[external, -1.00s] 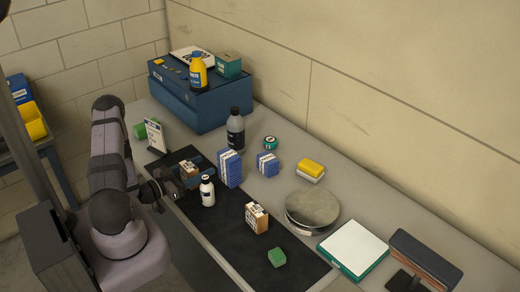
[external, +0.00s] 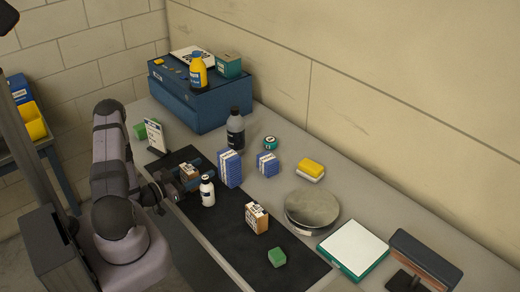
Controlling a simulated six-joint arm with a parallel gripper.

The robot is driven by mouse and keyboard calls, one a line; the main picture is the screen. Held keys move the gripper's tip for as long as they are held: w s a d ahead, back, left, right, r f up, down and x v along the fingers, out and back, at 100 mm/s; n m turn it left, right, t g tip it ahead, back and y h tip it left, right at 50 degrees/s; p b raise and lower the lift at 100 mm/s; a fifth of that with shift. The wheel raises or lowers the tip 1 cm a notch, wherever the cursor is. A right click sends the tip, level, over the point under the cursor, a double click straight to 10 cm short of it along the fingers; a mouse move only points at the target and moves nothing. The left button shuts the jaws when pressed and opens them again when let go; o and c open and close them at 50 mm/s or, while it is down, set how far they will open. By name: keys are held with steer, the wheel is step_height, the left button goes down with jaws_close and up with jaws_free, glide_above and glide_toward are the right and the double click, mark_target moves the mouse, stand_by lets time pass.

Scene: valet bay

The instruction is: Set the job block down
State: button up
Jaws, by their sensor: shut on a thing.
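My gripper (external: 190,180) is shut on a small brown block with a white label (external: 188,172), over the far left part of the dark mat (external: 212,222). The jaws cover part of the block. I cannot tell whether its underside touches the mat. A similar brown block with a white printed face (external: 257,218) stands upright on the mat, apart from my gripper.
A white bottle (external: 207,191) stands just right of my gripper, with a blue-and-white stack (external: 230,168) behind it. A sign (external: 155,136) stands behind my gripper. A green block (external: 277,257) lies at the mat's near end. Bare mat lies between bottle and upright block.

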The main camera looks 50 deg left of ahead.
steer(key=shift+f+b, duration=0.55)
steer(key=shift+f, duration=0.6)
steer(key=shift+f, duration=0.15)
steer(key=o, duration=0.8)
steer(key=shift+r, duration=0.2)
steer(key=shift+o, duration=0.4)
steer(key=shift+s, duration=3.8)
